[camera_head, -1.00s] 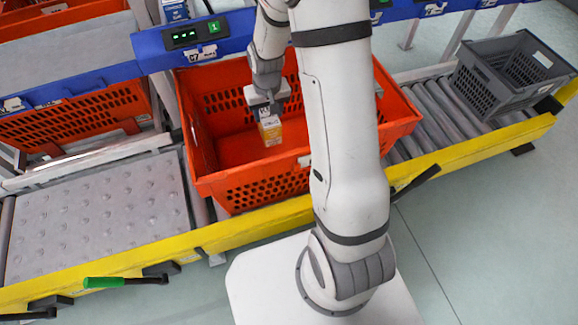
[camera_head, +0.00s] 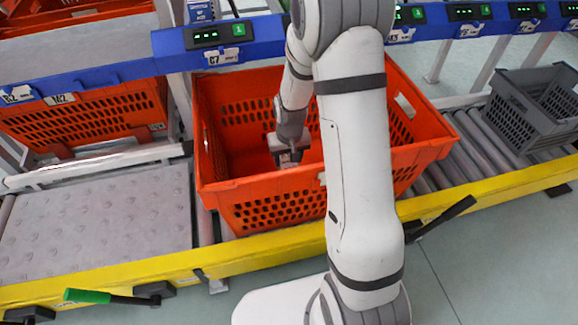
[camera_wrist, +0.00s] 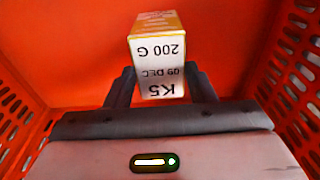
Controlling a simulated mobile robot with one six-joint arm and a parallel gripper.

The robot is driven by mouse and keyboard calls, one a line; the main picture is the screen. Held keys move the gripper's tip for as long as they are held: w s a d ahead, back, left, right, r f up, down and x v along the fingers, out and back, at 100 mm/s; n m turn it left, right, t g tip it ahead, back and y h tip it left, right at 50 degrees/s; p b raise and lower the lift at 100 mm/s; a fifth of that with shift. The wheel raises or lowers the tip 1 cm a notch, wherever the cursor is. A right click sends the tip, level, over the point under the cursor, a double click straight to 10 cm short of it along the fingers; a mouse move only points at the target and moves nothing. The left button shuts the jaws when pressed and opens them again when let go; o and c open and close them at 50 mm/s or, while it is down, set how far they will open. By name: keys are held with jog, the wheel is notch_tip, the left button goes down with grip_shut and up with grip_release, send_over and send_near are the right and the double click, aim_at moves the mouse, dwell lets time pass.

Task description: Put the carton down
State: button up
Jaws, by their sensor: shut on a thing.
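The carton (camera_wrist: 158,50) is a small yellow box with a white label reading "200 G", "09 DEC" and "K5". In the wrist view it sits between the two dark fingers of my gripper (camera_wrist: 160,88), which is shut on it. In the head view my gripper (camera_head: 288,157) is down inside the orange tote (camera_head: 330,205), below its rim. The carton is hidden there behind the tote's front wall and my gripper. I cannot tell whether the carton touches the tote floor.
A grey crate (camera_head: 535,108) stands on the rollers at the right. Another orange tote (camera_head: 85,118) is behind the grey dimpled plate (camera_head: 100,220) at the left. A blue rail (camera_head: 280,38) with displays runs behind the tote. A yellow beam (camera_head: 150,268) runs along the front.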

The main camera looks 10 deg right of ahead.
aim_at(289, 163)
jog(key=shift+f+b, duration=0.35)
jog(key=shift+f, duration=0.95)
jog(key=shift+f, duration=0.3)
jog(key=o, duration=1.1)
